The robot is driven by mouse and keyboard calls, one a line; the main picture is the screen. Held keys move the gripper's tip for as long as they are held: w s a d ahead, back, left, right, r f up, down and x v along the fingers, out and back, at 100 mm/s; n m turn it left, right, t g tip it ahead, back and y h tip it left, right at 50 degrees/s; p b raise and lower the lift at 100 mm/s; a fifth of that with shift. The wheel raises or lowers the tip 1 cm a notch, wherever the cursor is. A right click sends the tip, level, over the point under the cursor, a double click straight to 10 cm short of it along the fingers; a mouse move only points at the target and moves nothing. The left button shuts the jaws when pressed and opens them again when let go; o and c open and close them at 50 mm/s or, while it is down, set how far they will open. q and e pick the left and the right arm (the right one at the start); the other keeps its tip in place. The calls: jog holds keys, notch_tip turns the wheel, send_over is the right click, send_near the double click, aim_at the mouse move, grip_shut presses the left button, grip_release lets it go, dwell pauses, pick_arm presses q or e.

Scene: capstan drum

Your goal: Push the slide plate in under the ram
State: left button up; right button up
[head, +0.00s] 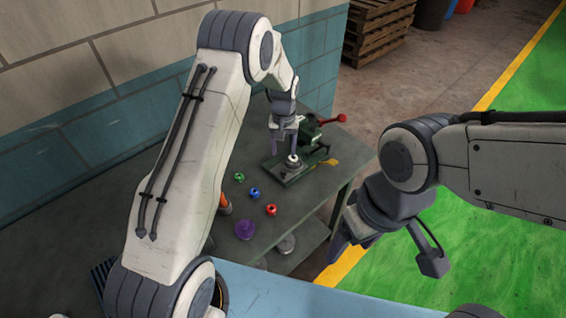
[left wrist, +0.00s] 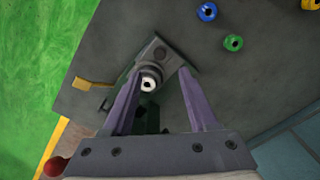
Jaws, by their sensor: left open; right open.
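The slide plate (head: 290,174) is a dark grey-green plate at the foot of a small green press (head: 318,140) on the bench. A round grey holder with a white ring (head: 293,161) sits on it. In the left wrist view the plate (left wrist: 158,50) and the white ring (left wrist: 148,84) show between the fingers. My left gripper (head: 284,151) is open, pointing down close over the plate; I cannot tell whether it touches. The ram is hard to make out behind the gripper. My right gripper (head: 384,256) is open and empty, away from the bench.
The press has a red-knobbed lever (head: 341,118) and a yellow tab (head: 328,163). Green (head: 239,177), blue (head: 254,193) and red (head: 271,210) rings and a purple piece (head: 244,230) lie on the bench in front. A wall stands behind the bench.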

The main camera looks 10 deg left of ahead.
aim_at(284, 170)
pick_arm(q)
notch_tip(284, 170, down, 8)
jog(key=p, duration=0.3)
jog(key=shift+f, duration=0.65)
grip_shut()
dwell(0.9)
